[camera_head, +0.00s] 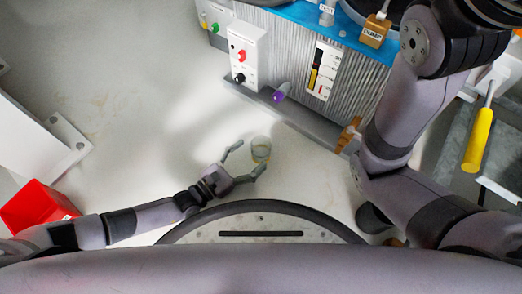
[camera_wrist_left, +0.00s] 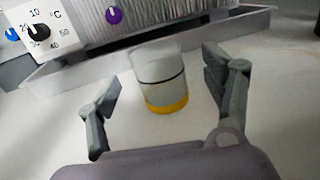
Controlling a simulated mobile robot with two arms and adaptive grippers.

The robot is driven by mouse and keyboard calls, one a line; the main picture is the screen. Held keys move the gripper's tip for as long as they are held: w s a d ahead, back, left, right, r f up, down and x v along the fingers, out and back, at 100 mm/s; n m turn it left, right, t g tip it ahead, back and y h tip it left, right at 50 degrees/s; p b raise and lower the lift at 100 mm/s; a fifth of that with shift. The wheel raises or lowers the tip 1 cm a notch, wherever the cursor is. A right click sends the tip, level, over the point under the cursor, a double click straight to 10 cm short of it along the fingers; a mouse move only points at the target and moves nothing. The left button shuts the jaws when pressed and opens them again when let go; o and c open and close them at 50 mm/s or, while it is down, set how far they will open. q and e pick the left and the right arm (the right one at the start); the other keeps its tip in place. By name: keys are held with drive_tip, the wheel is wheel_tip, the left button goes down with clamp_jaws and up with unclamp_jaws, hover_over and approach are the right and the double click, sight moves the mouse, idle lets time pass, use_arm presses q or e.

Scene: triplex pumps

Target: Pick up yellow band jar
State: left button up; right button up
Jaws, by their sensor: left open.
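The yellow band jar (camera_head: 261,149) stands on the pale floor in front of the pump unit. In the left wrist view the jar (camera_wrist_left: 160,82) is whitish and translucent, with a dark line around its middle and a yellow band at its base. My left gripper (camera_head: 247,158) is open, with the jar between or just ahead of its fingertips. In the left wrist view the two fingers (camera_wrist_left: 168,90) lie on either side of the jar, with gaps on both sides. My right arm shows at the right, but its gripper cannot be made out.
The ribbed pump unit (camera_head: 300,52) with a grey ledge (camera_head: 290,117) stands behind the jar. A purple knob (camera_head: 279,96) sticks out from it. A red bin (camera_head: 38,207) is at the far left. The floor left of the jar is clear.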

sight(269, 139)
use_arm(q)
drive_tip(key=b+x, duration=0.3)
drive_tip(key=x, duration=0.1)
drive_tip(key=shift+w+d+r, duration=0.1)
drive_tip(key=shift+w, duration=0.25)
drive_tip(key=shift+w+d+r, duration=0.15)
drive_tip(key=shift+w+d, duration=0.05)
drive_tip(key=shift+d, duration=0.05)
drive_tip(key=c, duration=1.3)
